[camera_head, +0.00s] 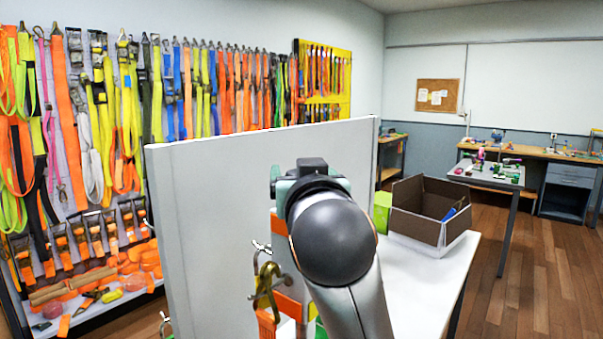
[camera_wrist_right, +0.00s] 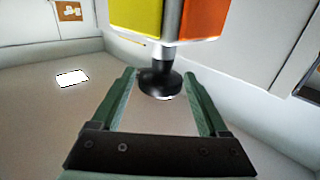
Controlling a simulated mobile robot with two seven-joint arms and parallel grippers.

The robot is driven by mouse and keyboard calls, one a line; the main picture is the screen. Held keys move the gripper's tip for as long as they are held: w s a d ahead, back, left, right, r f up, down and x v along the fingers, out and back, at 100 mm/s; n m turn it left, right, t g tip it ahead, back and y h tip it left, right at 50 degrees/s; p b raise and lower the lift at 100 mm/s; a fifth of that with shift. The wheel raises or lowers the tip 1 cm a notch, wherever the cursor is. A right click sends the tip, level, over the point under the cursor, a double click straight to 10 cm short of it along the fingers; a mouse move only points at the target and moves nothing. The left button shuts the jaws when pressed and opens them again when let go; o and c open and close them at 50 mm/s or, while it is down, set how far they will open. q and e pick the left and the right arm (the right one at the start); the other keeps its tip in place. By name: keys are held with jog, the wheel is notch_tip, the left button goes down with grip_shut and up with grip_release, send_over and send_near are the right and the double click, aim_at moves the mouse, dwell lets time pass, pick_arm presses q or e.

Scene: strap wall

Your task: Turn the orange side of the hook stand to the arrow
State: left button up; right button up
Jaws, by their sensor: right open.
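The hook stand (camera_head: 289,306) shows in the head view beside a pale upright panel, partly hidden by my right arm. Orange parts and metal hooks with an olive-coloured item show on it. In the right wrist view a yellow face (camera_wrist_right: 135,16) is at left and an orange face (camera_wrist_right: 203,18) at right, above a metal post with a round black foot (camera_wrist_right: 158,84). My right gripper (camera_wrist_right: 158,75) is open, its green fingers to either side of the foot; contact cannot be told. No arrow can be made out. My left gripper is not in view.
The tall pale panel (camera_head: 225,190) stands left of my right arm. An open cardboard box (camera_head: 418,228) and a green box (camera_head: 382,211) stand on the white table (camera_head: 440,272). A strap wall lies behind. A white card (camera_wrist_right: 72,77) lies left in the wrist view.

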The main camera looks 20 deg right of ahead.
jog(key=shift+o, duration=0.5)
jog(key=shift+s, duration=0.3)
jog(key=s+a+b, duration=0.2)
jog(key=s, duration=0.9)
jog(key=shift+s, duration=0.4)
